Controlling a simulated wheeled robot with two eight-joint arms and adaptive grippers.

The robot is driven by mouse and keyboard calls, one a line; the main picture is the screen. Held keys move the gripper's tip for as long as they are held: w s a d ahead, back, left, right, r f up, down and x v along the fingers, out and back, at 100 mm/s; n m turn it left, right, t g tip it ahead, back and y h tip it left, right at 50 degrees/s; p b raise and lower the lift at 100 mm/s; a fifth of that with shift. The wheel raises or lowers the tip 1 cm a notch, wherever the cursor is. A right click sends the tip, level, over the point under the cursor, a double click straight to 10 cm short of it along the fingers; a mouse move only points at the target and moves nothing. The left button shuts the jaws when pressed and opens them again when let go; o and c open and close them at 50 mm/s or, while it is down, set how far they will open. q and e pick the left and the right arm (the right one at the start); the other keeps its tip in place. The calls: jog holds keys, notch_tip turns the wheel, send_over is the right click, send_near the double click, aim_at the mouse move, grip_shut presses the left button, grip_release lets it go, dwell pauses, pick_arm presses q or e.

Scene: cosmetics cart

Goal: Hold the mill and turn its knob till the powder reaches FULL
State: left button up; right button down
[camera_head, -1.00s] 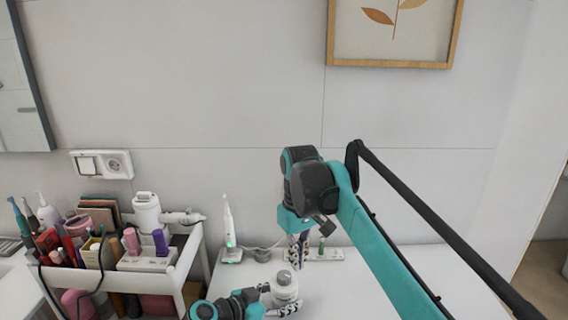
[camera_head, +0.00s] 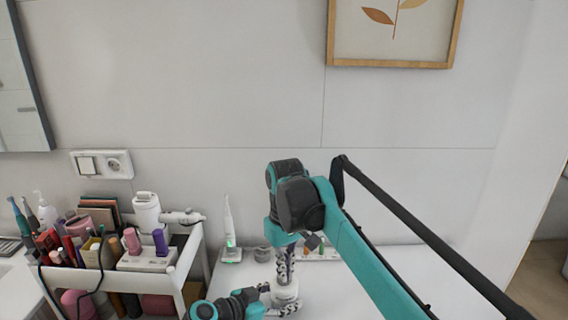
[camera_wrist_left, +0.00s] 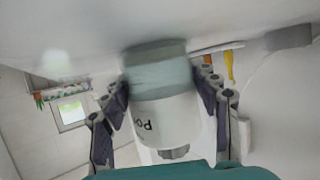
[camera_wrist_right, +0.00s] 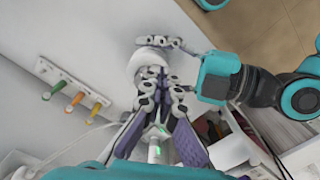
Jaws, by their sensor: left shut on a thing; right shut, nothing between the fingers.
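The mill (camera_head: 287,291) stands on the white table, a white body with letters beginning "Po" and a pale clear section, seen close in the left wrist view (camera_wrist_left: 165,118). A small grey knob (camera_wrist_left: 174,153) shows at its end there. My left gripper (camera_head: 277,300) is shut around the mill's body, with a finger on each side. My right gripper (camera_head: 284,278) points down over the mill's top, its fingers together and empty. In the right wrist view its fingertips (camera_wrist_right: 160,82) overlap the mill (camera_wrist_right: 148,60) and hide the knob. I cannot tell whether they touch it. No powder level or FULL mark is readable.
A white cart (camera_head: 187,268) full of cosmetics stands at the left. A white holder with coloured tools (camera_wrist_right: 75,92) lies near the wall. The table's right side is clear.

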jog(key=shift+f, duration=1.55)
jog(key=shift+w, duration=0.1)
jog(key=shift+w+d, duration=0.1)
jog(key=shift+d, duration=0.25)
jog(key=shift+w+d, duration=0.2)
jog(key=shift+d, duration=0.15)
jog(key=shift+w+d, duration=0.3)
jog(key=shift+d, duration=0.05)
jog(key=shift+w, duration=0.1)
jog(key=shift+d, duration=0.1)
